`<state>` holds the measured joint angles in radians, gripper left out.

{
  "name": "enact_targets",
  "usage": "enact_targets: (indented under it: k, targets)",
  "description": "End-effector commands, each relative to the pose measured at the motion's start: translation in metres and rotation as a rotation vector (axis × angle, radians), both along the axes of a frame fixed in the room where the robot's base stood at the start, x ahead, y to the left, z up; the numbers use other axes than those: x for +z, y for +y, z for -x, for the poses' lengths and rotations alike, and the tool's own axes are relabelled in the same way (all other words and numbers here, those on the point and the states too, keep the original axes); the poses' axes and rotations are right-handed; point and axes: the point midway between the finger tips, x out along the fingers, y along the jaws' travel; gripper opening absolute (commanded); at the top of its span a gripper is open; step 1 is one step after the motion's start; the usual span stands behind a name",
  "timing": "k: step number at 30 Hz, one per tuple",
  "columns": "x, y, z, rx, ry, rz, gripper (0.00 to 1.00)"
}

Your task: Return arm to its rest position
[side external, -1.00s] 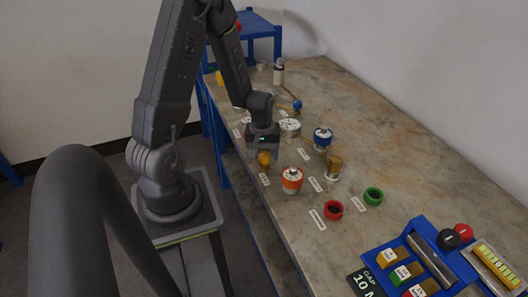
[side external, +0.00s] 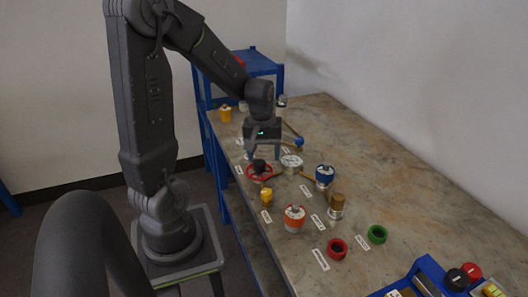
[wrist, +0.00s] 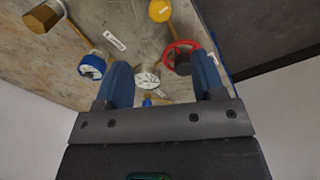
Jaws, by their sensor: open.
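My gripper (side external: 263,155) is open and empty, raised above the back part of the bench (side external: 365,160), pointing down.
On the bench stand a yellow part (side external: 266,197), an orange-white vessel (side external: 294,218), a blue-topped vessel (side external: 325,176), a brass-capped vessel (side external: 337,206), a red ring (side external: 337,249) and a green ring (side external: 377,234). A blue rack (side external: 255,65) stands behind.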

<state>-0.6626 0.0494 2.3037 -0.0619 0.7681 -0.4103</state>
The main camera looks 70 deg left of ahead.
Motion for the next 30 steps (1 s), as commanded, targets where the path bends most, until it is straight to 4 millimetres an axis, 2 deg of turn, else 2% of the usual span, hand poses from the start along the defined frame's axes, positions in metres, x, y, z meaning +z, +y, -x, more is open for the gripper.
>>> enact_targets:
  k: [13,17,20,23,27,30]
  targets:
    - [0.002,0.0,0.0,-0.001,0.0,-0.001,0.63]
    - [0.011,-0.011,-0.002,-0.056,-0.02,-0.019,0.63]
    - [0.032,-0.035,-0.005,-0.183,-0.065,-0.058,0.63]
    - [0.059,-0.072,-0.002,-0.374,-0.133,-0.115,0.63]
    - [0.093,-0.124,0.016,-0.656,-0.236,-0.194,0.63]
    - [0.11,-0.153,0.033,-0.83,-0.304,-0.243,0.63]
